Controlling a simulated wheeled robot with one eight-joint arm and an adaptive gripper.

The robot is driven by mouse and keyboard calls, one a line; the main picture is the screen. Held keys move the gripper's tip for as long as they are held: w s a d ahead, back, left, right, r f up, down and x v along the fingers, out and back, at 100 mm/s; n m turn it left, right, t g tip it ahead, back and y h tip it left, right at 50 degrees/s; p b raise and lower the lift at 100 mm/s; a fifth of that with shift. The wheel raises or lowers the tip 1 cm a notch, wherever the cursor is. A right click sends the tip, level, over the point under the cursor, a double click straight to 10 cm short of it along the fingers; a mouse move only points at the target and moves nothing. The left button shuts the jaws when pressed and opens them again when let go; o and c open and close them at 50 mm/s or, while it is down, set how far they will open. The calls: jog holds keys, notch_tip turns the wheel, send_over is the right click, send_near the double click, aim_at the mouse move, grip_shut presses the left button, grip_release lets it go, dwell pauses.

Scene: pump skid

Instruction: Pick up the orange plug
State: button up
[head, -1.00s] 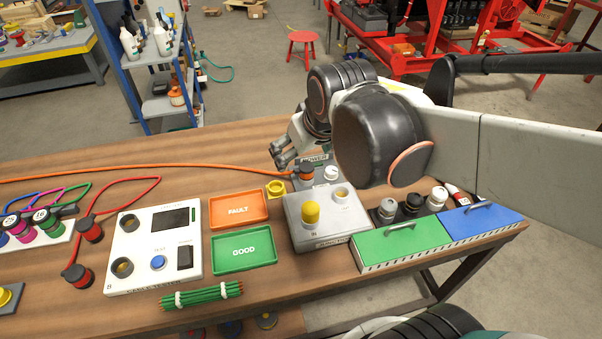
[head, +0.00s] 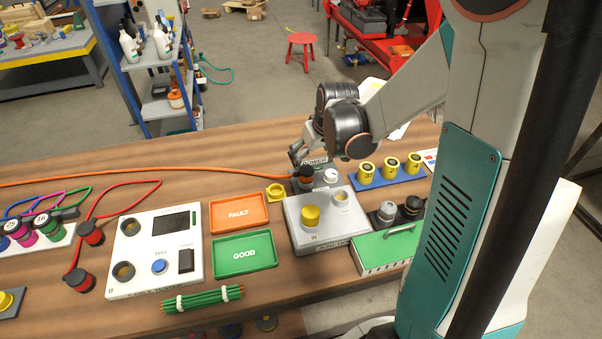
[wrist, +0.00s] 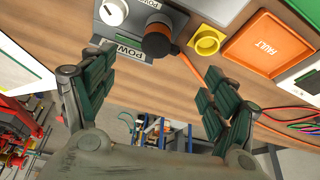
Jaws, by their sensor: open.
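The orange plug (head: 305,182) is a dark cylinder with an orange part, seated upright in the grey power box (head: 320,160) at the back of the bench. An orange cable runs left from it. In the wrist view, the plug (wrist: 158,38) shows its dark end and orange collar, in line with the gap between my fingers. My gripper (head: 297,154) is close behind and above the plug. In the wrist view, my gripper (wrist: 162,70) is open, one finger to each side, and empty.
A white knob (head: 331,175) stands close beside the plug. A yellow socket (head: 276,191), the orange FAULT tray (head: 238,230) and the grey junction box (head: 325,228) are near. A blue rack of yellow cylinders (head: 390,180) stands to the right.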

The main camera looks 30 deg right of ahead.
aim_at(304, 171)
jog(key=b+x, duration=0.2)
jog(key=x, duration=0.5)
jog(key=b+x, duration=0.2)
jog(key=x, duration=0.3)
jog(key=shift+w+a+f+b, duration=0.1)
jog(key=shift+a+b, duration=0.05)
jog(key=shift+b, duration=0.15)
jog(key=c, duration=1.3)
jog(key=shift+o, duration=0.2)
notch_tip(304, 171, up, 20)
jog(key=p, duration=0.7)
